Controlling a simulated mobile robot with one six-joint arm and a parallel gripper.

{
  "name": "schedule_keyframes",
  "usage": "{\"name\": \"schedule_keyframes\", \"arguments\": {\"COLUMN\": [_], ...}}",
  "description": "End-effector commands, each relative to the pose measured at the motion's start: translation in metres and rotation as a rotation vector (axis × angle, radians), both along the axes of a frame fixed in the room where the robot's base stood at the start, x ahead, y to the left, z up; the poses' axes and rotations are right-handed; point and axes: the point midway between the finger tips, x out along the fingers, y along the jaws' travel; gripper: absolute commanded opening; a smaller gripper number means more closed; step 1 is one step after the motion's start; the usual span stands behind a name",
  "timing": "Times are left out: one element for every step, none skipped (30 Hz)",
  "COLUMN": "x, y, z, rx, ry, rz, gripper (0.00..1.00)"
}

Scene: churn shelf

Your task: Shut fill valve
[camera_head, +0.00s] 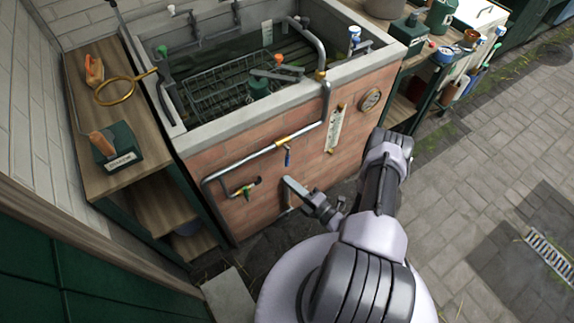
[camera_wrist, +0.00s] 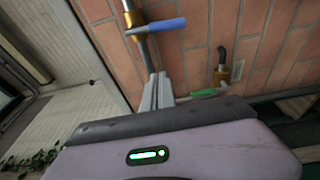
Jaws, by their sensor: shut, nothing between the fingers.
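A metal pipe (camera_head: 262,153) runs along the brick wall of the trough and carries a brass valve with a blue lever (camera_head: 288,157). The lever hangs down, roughly across the pipe; the wrist view shows the blue lever (camera_wrist: 165,25) sticking out sideways from the pipe. Lower left, a second brass fitting has a green lever (camera_head: 240,193), also in the wrist view (camera_wrist: 204,92). I cannot tell from labels which is the fill valve. My gripper (camera_head: 288,183) is shut and empty, just below the blue lever in the picture and apparently apart from it. Its fingers (camera_wrist: 158,88) show in the wrist view.
The water trough (camera_head: 190,140) holds a wire basket (camera_head: 220,90). A gauge strip (camera_head: 335,128) and round dial (camera_head: 370,100) are on the brick wall. A wooden shelf (camera_head: 150,150) stands left, a cluttered bench right. Paving (camera_head: 480,180) to the right is clear.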

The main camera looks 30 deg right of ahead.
Motion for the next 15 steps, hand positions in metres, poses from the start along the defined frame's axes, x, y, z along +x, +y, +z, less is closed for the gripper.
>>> {"name": "schedule_keyframes", "arguments": {"x": [-0.009,-0.012,-0.014,-0.014,-0.012,-0.007,-0.003,0.003,0.011,0.017,0.024,0.033,0.039,0.046,0.055], "y": [-0.002,-0.003,-0.004,-0.004,-0.004,-0.003,-0.002,0.0,0.002,0.003,0.004,0.007,0.007,0.008,0.01], "z": [-0.016,-0.022,-0.026,-0.029,-0.029,-0.03,-0.029,-0.029,-0.029,-0.03,-0.03,-0.03,-0.03,-0.03,-0.029], "rx": [0.04,0.056,0.069,0.075,0.077,0.077,0.076,0.075,0.074,0.073,0.072,0.073,0.072,0.072,0.071], "ry": [0.023,0.032,0.04,0.043,0.045,0.044,0.044,0.043,0.042,0.042,0.041,0.042,0.041,0.041,0.041], "rz": [-0.05,-0.072,-0.09,-0.096,-0.097,-0.096,-0.095,-0.091,-0.09,-0.089,-0.088,-0.088,-0.089,-0.088,-0.087], "gripper": [0.0,0.0,0.0,0.0,0.0,0.0,0.0,0.0,0.0,0.0,0.0,0.0,0.0,0.0,0.0]}}
